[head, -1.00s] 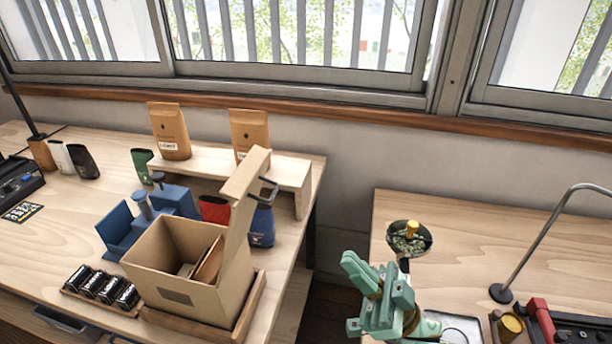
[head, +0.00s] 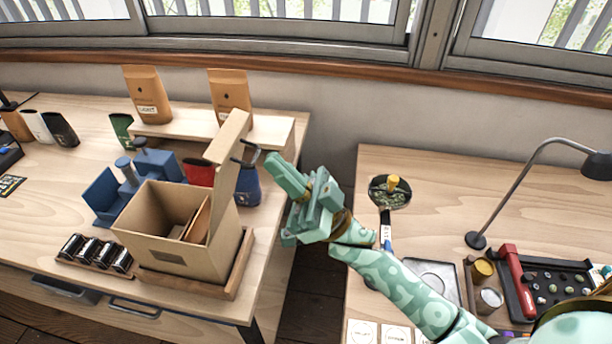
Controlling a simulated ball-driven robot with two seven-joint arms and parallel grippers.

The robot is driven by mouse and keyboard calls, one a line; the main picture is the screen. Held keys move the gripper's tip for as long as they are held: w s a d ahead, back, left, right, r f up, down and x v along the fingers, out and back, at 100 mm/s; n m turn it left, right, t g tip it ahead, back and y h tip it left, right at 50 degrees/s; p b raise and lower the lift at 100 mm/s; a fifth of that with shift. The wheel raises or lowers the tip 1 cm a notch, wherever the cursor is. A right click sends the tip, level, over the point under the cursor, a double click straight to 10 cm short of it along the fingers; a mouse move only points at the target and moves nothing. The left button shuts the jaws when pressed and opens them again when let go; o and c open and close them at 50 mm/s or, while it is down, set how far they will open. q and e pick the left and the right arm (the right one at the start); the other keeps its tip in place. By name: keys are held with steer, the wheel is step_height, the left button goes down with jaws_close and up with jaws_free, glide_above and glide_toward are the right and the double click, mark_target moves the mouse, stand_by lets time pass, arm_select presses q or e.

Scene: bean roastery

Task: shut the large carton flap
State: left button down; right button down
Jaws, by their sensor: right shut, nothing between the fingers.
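The open cardboard carton (head: 165,253) stands in a wooden tray (head: 238,262) near the right end of the left table. Its large flap (head: 229,152) stands up from the right side, leaning slightly outward. Brown pieces show inside the carton. My right gripper (head: 275,178) is shut and empty, to the right of the flap and apart from it, over the gap between the tables. My left gripper is not in view.
A blue bag (head: 248,186) and a red bag (head: 199,172) stand behind the carton. The right table holds a pan (head: 388,196) and a lamp (head: 520,180).

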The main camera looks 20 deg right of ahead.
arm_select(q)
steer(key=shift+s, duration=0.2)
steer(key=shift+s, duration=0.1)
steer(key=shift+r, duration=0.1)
